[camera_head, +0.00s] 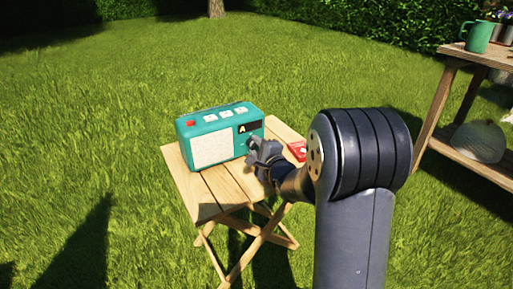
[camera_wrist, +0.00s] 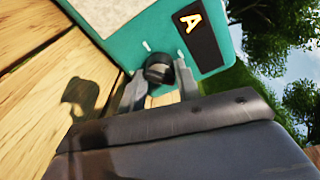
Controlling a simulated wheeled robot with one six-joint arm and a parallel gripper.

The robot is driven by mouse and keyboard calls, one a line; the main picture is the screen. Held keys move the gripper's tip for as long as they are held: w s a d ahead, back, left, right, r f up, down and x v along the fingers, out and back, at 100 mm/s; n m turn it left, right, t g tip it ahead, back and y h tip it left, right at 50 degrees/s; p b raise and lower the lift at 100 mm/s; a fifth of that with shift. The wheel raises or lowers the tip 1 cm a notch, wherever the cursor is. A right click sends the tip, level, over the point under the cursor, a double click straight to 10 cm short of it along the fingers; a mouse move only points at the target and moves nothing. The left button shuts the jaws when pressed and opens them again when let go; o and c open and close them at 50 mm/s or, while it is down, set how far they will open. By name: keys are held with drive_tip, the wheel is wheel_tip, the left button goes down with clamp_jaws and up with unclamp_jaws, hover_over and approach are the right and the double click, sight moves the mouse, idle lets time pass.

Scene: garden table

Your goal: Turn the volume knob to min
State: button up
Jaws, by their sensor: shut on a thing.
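A teal radio (camera_head: 219,136) stands upright on a small wooden folding table (camera_head: 202,200). It has a pale speaker grille, a red button and several white buttons on top, and a dark display showing "A". In the wrist view, the radio's front (camera_wrist: 137,28) fills the top, and its dark round volume knob (camera_wrist: 158,70) sits below the display. White marks show on the panel near the knob. My gripper (camera_wrist: 160,78) is shut on the knob, one finger on each side. In the head view, my gripper (camera_head: 256,152) is at the radio's lower right front and hides the knob.
A red object (camera_head: 298,149) lies on the table, right of the radio. A wooden shelf stand (camera_head: 457,115) at the right holds a green mug (camera_head: 478,37), with a grey dome-shaped thing (camera_head: 478,141) on its lower shelf. Open grass surrounds the table.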

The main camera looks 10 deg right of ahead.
drive_tip(key=n, duration=0.5)
drive_tip(key=shift+f+t+h, duration=0.15)
drive_tip(key=shift+t+h, duration=0.15)
drive_tip(key=shift+n+t, duration=0.3)
drive_tip(key=shift+n, duration=2)
drive_tip(key=o, duration=1)
drive_tip(key=shift+c, duration=0.2)
drive_tip(key=shift+s, duration=0.1)
drive_tip(key=p+v, duration=0.2)
drive_tip(key=v, duration=0.8)
drive_tip(key=shift+s, duration=0.35)
